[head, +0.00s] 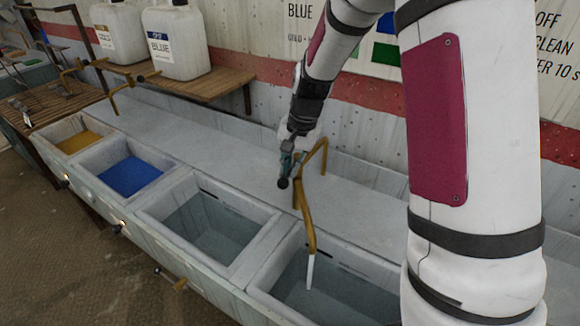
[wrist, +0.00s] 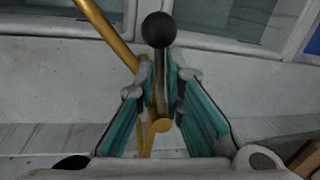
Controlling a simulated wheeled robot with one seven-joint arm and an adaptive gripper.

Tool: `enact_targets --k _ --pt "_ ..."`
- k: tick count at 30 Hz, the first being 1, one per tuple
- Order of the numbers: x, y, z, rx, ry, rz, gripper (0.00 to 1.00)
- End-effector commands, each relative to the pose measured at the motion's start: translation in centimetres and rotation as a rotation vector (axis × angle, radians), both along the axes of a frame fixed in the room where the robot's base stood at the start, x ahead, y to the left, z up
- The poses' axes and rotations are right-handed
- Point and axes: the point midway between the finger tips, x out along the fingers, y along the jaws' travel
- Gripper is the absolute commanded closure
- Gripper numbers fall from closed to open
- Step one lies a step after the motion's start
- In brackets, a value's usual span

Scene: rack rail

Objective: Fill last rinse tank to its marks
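The last tank (head: 335,290) in the row is at the lower right of the head view, partly hidden by my arm. It holds grey water below its rim, and a short dark line shows on its inner wall. A brass tap (head: 307,215) arches over it, and a pale stream (head: 310,272) falls from its spout. My gripper (head: 288,170) is at the tap's lever, behind the tanks. In the wrist view, my teal fingers (wrist: 161,85) close in on both sides of the lever stem, just below its black ball knob (wrist: 158,29).
A neighbouring tank (head: 210,230) holds clear grey water. Beyond are a blue tank (head: 130,176) and a yellow tank (head: 80,142). Two white jugs (head: 176,42) stand on a wooden shelf (head: 215,82). The wall is close behind the flat ledge (head: 190,130).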

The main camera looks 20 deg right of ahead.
Motion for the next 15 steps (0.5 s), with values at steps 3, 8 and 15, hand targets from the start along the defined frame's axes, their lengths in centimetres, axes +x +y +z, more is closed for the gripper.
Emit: enact_targets --k 3,8,15 --pt "-0.04 0.20 -0.04 0.002 0.002 0.003 1.00" --pt "-0.12 0.15 -0.05 0.003 0.003 0.016 1.00" --pt "-0.58 -0.42 -0.07 0.003 0.005 0.108 1.00"
